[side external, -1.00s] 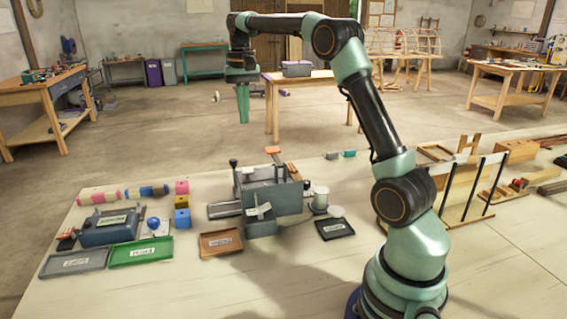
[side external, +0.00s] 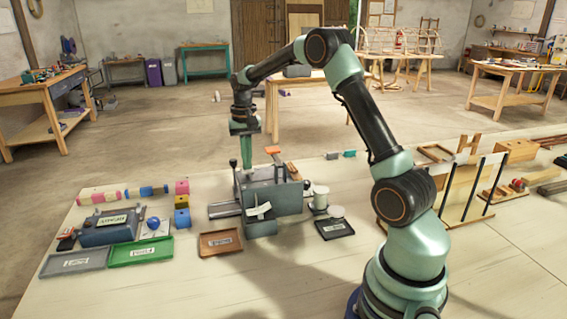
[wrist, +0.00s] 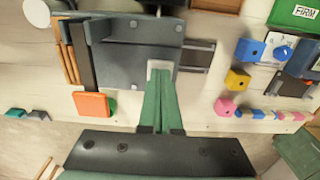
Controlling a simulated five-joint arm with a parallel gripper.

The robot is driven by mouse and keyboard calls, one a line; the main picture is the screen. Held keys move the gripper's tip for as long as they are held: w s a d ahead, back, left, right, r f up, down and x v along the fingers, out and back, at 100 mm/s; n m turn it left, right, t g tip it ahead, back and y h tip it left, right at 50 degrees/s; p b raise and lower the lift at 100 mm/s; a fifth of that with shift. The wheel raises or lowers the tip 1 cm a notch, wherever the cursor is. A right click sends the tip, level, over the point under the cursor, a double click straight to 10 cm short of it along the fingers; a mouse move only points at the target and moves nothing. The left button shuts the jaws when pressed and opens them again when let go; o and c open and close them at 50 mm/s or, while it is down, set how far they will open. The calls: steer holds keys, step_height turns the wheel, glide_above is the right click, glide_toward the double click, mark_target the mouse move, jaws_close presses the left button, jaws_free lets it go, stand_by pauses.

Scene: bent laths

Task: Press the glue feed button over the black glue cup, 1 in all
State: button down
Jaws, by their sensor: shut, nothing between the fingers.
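My gripper (side external: 247,176) points straight down at the left part of the grey machine (side external: 277,194), its green fingers together with nothing between them. In the wrist view the fingertips (wrist: 160,76) are over a small pale square pad (wrist: 160,65) on the machine (wrist: 133,60) and partly cover it. I cannot tell whether they touch it or whether this pad is the glue feed button. An orange square (wrist: 93,105) sits at the machine's edge, with a green rounded piece beside it. No black glue cup can be made out for certain.
A black-knobbed lever (side external: 233,164) stands at the machine's left. White spools (side external: 320,195) and a black tray (side external: 334,229) are to its right. A brown tray (side external: 220,242), a green tray (side external: 140,250) and a grey box (side external: 108,230) lie left.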

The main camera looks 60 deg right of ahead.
steer(key=shift+f, duration=1.05)
step_height(320, 180, up, 15)
steer(key=shift+f, duration=0.15)
stand_by(0.6)
